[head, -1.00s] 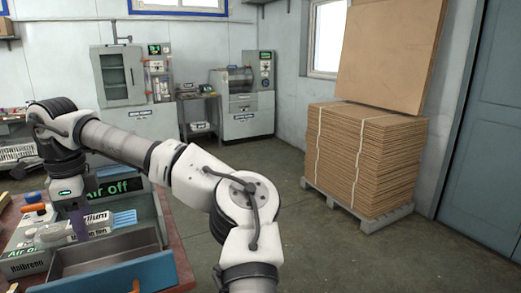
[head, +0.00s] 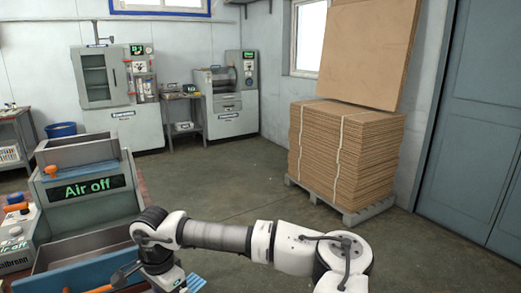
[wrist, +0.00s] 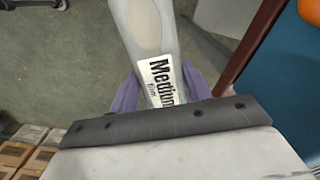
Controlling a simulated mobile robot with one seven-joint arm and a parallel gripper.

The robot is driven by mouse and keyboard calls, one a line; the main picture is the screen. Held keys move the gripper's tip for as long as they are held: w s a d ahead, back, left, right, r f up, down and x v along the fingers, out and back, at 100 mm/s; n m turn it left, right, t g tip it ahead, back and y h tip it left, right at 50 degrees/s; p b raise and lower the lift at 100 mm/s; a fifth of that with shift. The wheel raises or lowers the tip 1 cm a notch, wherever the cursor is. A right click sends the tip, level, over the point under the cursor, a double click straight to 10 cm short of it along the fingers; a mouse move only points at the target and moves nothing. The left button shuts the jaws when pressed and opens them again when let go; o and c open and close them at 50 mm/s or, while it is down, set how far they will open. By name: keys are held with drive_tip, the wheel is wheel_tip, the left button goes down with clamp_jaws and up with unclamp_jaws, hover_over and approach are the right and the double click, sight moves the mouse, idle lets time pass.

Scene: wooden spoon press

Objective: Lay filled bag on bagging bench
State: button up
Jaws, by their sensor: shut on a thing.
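My gripper (wrist: 160,92) shows two purple fingers in the wrist view, shut on the pale filled bag (wrist: 151,35), whose label reads "Medium firm". The bag extends away from the fingers, over bare floor. In the head view only a blue-striped part of the bag (head: 194,283) shows at the bottom edge, beside my wrist; the fingertips are hidden. No bench marked for bagging can be made out with certainty. A grey metal table (head: 18,113) stands at the far left.
A press with an "Air off" display (head: 88,187) and a blue-fronted tray (head: 95,272) stand close on the left. The red-brown bench edge (wrist: 245,45) is just right of the bag. A cardboard stack (head: 345,155) stands on a pallet at right. The middle floor is clear.

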drive_tip(key=w+d+f+n, duration=0.2)
drive_tip(key=d+f+n, duration=0.1)
drive_tip(key=d+f, duration=0.8)
drive_tip(key=w+d+f+n, duration=0.2)
drive_tip(key=d+f, duration=0.9)
drive_tip(key=f, duration=0.8)
drive_tip(key=shift+w+f+n, duration=0.15)
drive_tip(key=shift+f+n, duration=0.05)
drive_tip(key=shift+n, duration=0.7)
drive_tip(key=shift+d, duration=0.1)
